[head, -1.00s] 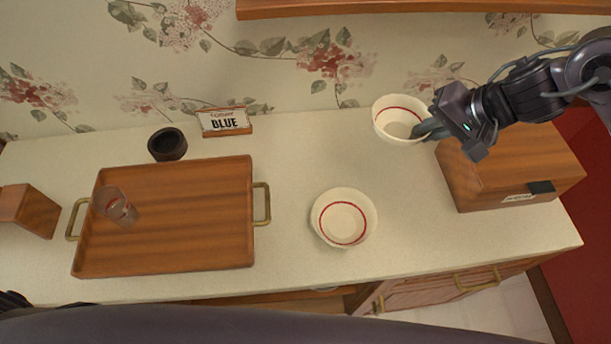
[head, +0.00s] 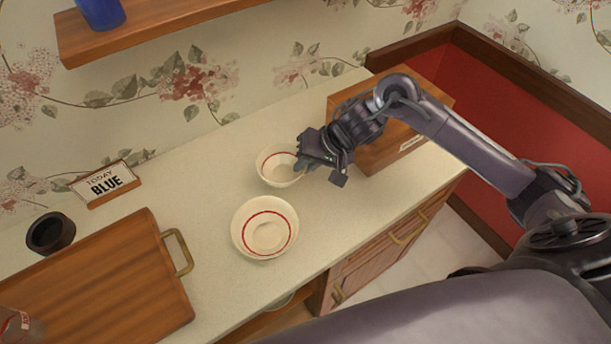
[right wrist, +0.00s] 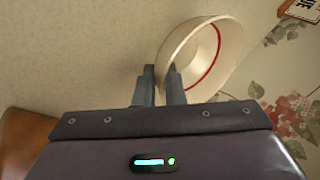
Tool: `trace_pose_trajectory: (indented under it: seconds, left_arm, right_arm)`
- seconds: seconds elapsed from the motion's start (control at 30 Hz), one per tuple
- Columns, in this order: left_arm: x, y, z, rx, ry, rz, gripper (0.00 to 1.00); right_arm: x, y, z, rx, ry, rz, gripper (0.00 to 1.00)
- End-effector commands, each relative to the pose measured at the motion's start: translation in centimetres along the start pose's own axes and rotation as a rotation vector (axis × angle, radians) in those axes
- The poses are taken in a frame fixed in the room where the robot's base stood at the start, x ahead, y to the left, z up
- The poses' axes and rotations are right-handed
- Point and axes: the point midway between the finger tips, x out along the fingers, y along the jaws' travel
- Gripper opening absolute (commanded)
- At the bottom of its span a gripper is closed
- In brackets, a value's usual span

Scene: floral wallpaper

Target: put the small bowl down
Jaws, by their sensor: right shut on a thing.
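The small bowl (head: 275,170) is cream with a red ring inside. It is at the back of the counter, close to the wall side. My right gripper (head: 303,166) is shut on its right rim. In the right wrist view the bowl (right wrist: 222,50) shows tilted in the picture, with its wall between the fingertips (right wrist: 161,78). I cannot tell whether its base touches the counter. A second, larger cream bowl (head: 265,250) with a red ring stands upright on the counter in front of it. My left gripper is out of view.
A wooden box (head: 345,105) stands right of the small bowl, partly behind my arm. A wooden tray (head: 110,275), a dark round pot (head: 50,233) and a sign reading BLUE (head: 105,183) are at left. A shelf (head: 150,30) bears a blue cup (head: 100,12). Bare counter (head: 205,190) lies left of the bowls.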

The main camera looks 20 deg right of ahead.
Motion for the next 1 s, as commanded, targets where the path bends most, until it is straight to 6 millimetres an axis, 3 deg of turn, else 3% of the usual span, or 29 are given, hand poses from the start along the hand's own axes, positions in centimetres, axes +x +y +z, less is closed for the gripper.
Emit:
trace_pose_trajectory:
  seconds: [0.3, 0.73, 0.77, 0.9, 1.0]
  left_arm:
    - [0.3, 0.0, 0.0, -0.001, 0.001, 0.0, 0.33]
    - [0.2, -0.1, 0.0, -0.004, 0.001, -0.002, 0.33]
    - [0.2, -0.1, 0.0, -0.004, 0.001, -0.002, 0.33]
    - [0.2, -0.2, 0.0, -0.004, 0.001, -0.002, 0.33]
    - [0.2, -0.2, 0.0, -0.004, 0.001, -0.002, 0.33]
  right_arm:
    - [3.5, 2.0, 0.7, 0.002, -0.001, -0.002, 0.0]
    - [4.0, 2.3, 0.8, 0.001, -0.001, -0.001, 0.0]
    - [4.0, 2.4, 0.8, 0.0, 0.0, -0.001, 0.13]
    - [4.0, 2.4, 0.8, 0.0, 0.0, -0.001, 0.31]
    - [4.0, 2.4, 0.8, 0.0, 0.0, -0.001, 0.31]
